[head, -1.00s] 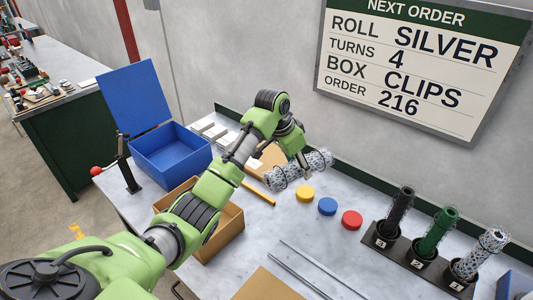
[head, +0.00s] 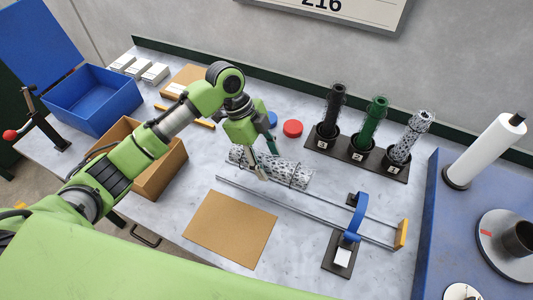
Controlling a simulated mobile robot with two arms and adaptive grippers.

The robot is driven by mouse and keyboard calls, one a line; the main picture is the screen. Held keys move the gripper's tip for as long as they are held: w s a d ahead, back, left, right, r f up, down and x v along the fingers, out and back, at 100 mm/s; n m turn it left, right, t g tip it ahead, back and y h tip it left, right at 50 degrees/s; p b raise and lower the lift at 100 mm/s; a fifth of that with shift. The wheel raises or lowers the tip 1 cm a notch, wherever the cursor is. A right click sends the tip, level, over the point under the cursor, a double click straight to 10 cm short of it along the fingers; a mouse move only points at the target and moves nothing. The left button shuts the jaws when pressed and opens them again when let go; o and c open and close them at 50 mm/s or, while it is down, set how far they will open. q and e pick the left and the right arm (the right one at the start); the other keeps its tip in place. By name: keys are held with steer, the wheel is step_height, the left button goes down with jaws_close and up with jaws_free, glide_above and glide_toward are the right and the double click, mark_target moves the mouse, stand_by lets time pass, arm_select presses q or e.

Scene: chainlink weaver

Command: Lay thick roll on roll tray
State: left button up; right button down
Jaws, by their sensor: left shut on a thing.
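The thick roll (head: 295,175), a silver chain-link mesh cylinder, is in my left gripper (head: 262,166). The fingers are shut on it near its middle and hide part of it. The roll lies across the view, sloping slightly down to the right, just behind the left end of a pair of long metal rails (head: 325,212). The rails, with a yellow end block (head: 401,233), look like the roll tray. I cannot tell exactly how high the roll is above the table. My right gripper is out of view.
A blue arch (head: 356,218) spans the rails towards their right. A brown sheet (head: 230,229) lies in front. A cardboard box (head: 158,170) and blue box (head: 92,101) stand left. A rack (head: 352,161) holds black, green and silver rolls behind. A blue surface (head: 440,235) is at right.

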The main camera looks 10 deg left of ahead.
arm_select(q)
step_height(320, 180, down, 4)
steer(key=b, duration=0.3)
steer(key=shift+r+b, duration=0.1)
steer(key=shift+b, duration=0.25)
steer(key=shift+f, duration=0.3)
step_height(320, 180, down, 2)
steer(key=shift+f, duration=0.1)
steer(key=shift+f+b, duration=0.15)
steer(key=shift+b, duration=0.15)
steer(key=shift+f, duration=0.6)
steer(key=o, duration=1.5)
